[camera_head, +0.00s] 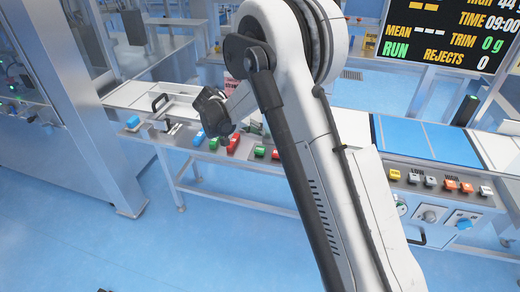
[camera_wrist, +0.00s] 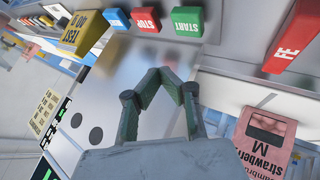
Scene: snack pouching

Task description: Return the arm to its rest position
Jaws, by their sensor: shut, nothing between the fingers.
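My gripper (camera_wrist: 161,76) shows in the wrist view with its green-padded fingers angled together and their tips close. The fingers are shut and hold nothing. The tips are over a plain grey metal surface, below a panel with a red STOP button (camera_wrist: 146,20) and a green START button (camera_wrist: 187,21). In the head view my white arm runs from the bottom right up to a bent elbow at the top. Its dark wrist end is over the bench left of the middle. The fingertips cannot be made out clearly there.
A pink strawberry-labelled item (camera_wrist: 264,145) is right of my gripper in the wrist view. A yellow TEST button (camera_wrist: 84,33) is at upper left. In the head view, a steel cabinet (camera_head: 75,95) stands left, and blue conveyor panels (camera_head: 402,136) lie right of my arm. The floor in front is clear.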

